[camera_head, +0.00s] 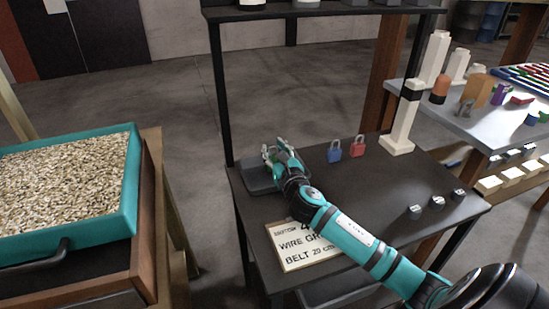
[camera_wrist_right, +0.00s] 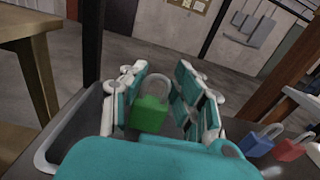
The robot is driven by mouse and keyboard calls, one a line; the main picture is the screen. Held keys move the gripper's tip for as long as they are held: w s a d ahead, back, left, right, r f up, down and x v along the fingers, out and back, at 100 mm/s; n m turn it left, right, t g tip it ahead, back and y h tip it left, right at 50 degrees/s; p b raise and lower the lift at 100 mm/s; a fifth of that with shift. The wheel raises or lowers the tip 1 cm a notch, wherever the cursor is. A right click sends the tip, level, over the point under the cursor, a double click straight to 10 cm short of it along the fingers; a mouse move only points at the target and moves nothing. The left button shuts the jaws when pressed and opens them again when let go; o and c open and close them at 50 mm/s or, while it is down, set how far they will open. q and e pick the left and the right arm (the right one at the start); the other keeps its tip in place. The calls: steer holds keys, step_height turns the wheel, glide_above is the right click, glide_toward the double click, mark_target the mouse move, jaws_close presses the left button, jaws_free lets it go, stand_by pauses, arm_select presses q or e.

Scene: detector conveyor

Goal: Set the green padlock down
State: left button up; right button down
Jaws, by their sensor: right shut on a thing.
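The green padlock (camera_wrist_right: 150,114), with a grey shackle pointing up, is between the fingers of my right gripper (camera_wrist_right: 165,100) in the right wrist view. The gripper is shut on it. In the head view my right gripper (camera_head: 279,152) is at the left end of the dark table, over or in a grey tray (camera_head: 258,183). The fingers mostly hide the padlock there. The tray rim also shows in the right wrist view (camera_wrist_right: 52,140). I cannot tell whether the padlock touches the tray floor. My left gripper is not in view.
A blue padlock (camera_head: 334,153) and a red padlock (camera_head: 357,147) stand on the dark table (camera_head: 385,180), right of the tray. A lettered sign (camera_head: 290,249) lies in front, beside my right arm. Small grey blocks (camera_head: 437,203) sit at the right. A black post (camera_head: 222,90) rises behind the tray.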

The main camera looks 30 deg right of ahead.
steer(key=shift+f, duration=1.25)
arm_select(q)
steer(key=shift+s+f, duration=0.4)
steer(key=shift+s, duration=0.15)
arm_select(e)
steer(key=c, duration=1)
jaws_free()
steer(key=shift+s+r, duration=0.1)
steer(key=shift+s, duration=0.1)
steer(key=p+v, duration=0.1)
steer(key=v, duration=1)
steer(key=shift+s+a+p, duration=0.2)
steer(key=shift+s+p, duration=0.15)
steer(key=shift+p, duration=0.05)
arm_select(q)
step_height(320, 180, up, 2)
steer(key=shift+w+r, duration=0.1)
